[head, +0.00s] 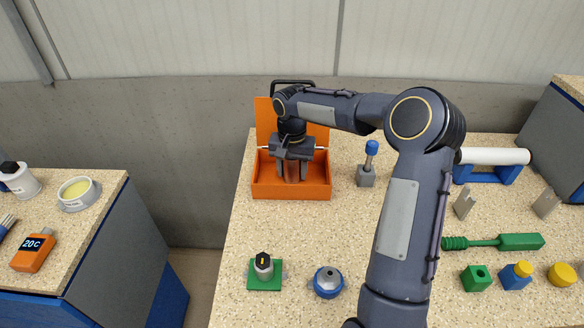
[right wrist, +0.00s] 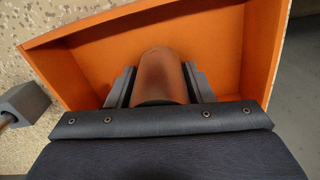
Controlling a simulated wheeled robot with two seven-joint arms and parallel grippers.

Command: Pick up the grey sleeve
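My right gripper (head: 291,178) points down into the open orange box (head: 265,191) at the back of the table. A round, rod-like piece, probably the sleeve (head: 291,171), stands between its two fingers. In the right wrist view the piece (right wrist: 160,75) looks brownish, not clearly grey, with a finger close along each side. I cannot tell whether the fingers press on it. Its lower end is hidden in the wrist view by the gripper body. My left gripper is not in view.
The box's raised lid (head: 265,118) stands behind the gripper. A grey block with a blue knob (head: 366,176) is right of the box. A green base with a valve (head: 264,280) and a blue round part (head: 328,282) lie in front. A green-handled tool (head: 515,242) lies right.

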